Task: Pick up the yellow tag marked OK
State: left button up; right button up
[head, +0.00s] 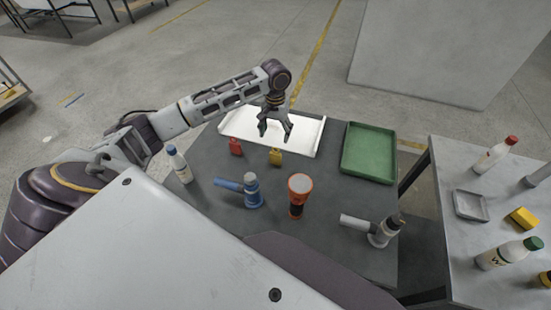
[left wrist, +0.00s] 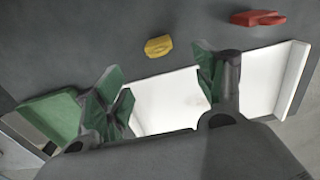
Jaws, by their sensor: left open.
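The yellow tag (head: 275,157) lies on the dark grey table, just in front of the white tray. It also shows in the left wrist view (left wrist: 158,46), beyond my fingertips and between them. Its marking is too small to read. My left gripper (head: 275,131) is open and empty above the white tray, a little behind the yellow tag and apart from it. In the left wrist view its two green-padded fingers (left wrist: 160,85) are spread wide. A red tag (head: 235,147) lies to the left of the yellow one. My right gripper is not in view.
The white tray (head: 240,124) and a green tray (head: 370,167) are at the table's back. A white bottle (head: 180,167), a blue tool (head: 252,190), an orange flashlight (head: 298,193) and a grey tool (head: 380,231) stand nearer. A side table (head: 470,235) is at right.

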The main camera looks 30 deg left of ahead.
pick_arm(q)
send_over(276, 153)
jog(key=f, duration=0.5)
jog(key=shift+w+a+f, duration=0.1)
jog(key=shift+w+a, duration=0.15)
jog(key=shift+a, duration=0.05)
jog(key=shift+f, duration=0.3)
jog(key=shift+s+f, duration=0.1)
jog(key=shift+f, duration=0.45)
jog(key=shift+d+f, duration=0.1)
jog(key=shift+f, duration=1.8)
jog(key=shift+c, duration=0.3)
jog(key=c, duration=0.9)
jog(key=shift+r, duration=0.5)
notch_tip(276, 153, up, 8)
jog(key=shift+f, duration=0.15)
jog(key=shift+r, duration=0.6)
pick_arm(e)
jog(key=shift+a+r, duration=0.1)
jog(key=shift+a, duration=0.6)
